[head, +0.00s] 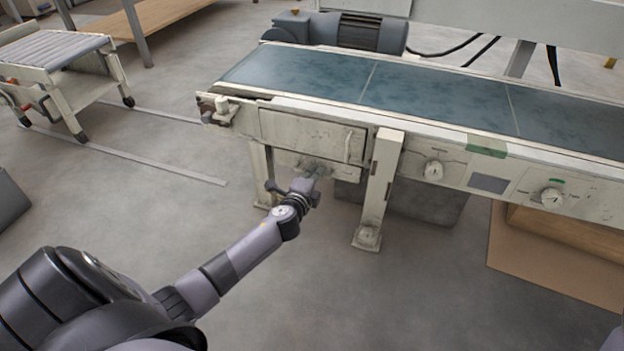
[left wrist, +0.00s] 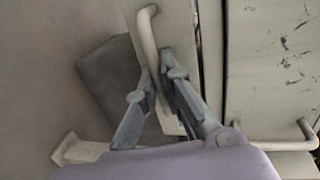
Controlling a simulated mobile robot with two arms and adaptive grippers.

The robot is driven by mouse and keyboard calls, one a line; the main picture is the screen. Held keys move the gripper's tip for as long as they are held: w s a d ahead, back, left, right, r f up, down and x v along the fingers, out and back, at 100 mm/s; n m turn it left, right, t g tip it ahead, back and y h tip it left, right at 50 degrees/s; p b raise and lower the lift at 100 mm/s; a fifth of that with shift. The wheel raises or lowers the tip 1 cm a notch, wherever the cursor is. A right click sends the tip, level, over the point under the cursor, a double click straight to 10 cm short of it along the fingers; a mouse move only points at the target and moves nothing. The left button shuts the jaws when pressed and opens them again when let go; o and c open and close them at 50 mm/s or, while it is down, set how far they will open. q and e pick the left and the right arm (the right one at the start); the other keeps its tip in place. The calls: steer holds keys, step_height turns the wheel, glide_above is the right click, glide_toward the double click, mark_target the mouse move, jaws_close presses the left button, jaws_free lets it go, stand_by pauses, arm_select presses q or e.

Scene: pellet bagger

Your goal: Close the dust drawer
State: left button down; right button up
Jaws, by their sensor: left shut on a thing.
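The dust drawer (head: 346,174) is the low cream front under the conveyor's left end, below a larger panel. My left gripper (head: 318,170) is at this front and covers part of it. In the left wrist view the drawer front (left wrist: 182,22) has a curved cream bar handle (left wrist: 147,28). The fingers of my left gripper (left wrist: 158,88) lie on both sides of this handle and are shut on it. How far the drawer stands out is hard to tell. My right gripper is not in view.
The larger panel (head: 300,132) above has its own upright handle (head: 348,146). A conveyor leg (head: 376,195) stands close to the right of the drawer. A dark grey box (head: 425,203) sits under the conveyor. The floor in front is clear.

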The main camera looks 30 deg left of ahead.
arm_select(q)
steer(key=shift+w+a+r, duration=0.1)
steer(key=c, duration=2)
jaws_free()
steer(key=shift+w, duration=0.1)
steer(key=shift+s, duration=0.3)
steer(key=v, duration=1.1)
steer(key=shift+s, duration=0.25)
